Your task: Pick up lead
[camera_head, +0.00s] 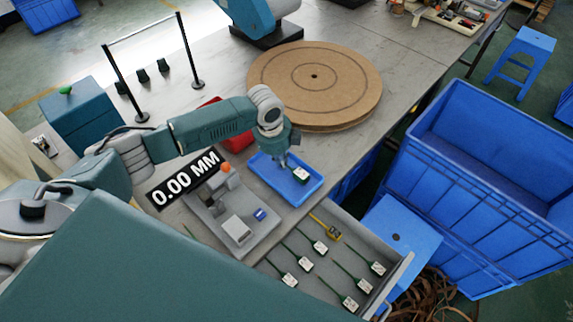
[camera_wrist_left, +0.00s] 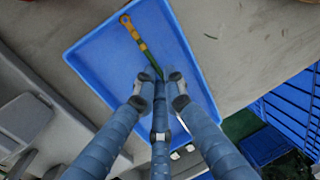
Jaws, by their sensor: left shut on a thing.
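My left gripper (camera_head: 284,163) is low over the blue tray (camera_head: 262,183), shut on a lead. A white end with dark green edging (camera_head: 301,174) shows beside its fingertips, over the tray. In the left wrist view the fingertips (camera_wrist_left: 158,92) close around the green end of a thin strip (camera_wrist_left: 139,40) that turns yellow-orange toward a ring. Whether the strip touches the blue tray (camera_wrist_left: 85,57) is unclear. Several leads with white ends and green cords, such as one lead (camera_head: 319,246), lie in the grey drawer (camera_head: 398,274). My right gripper is not in view.
A grey device (camera_head: 235,232) with an orange button stands left of the drawer, by a "0.00 MM" readout (camera_head: 185,180). A round brown disc (camera_head: 315,85) lies behind the tray. A large blue crate (camera_head: 480,190) stands at the right. Bare table lies around the disc.

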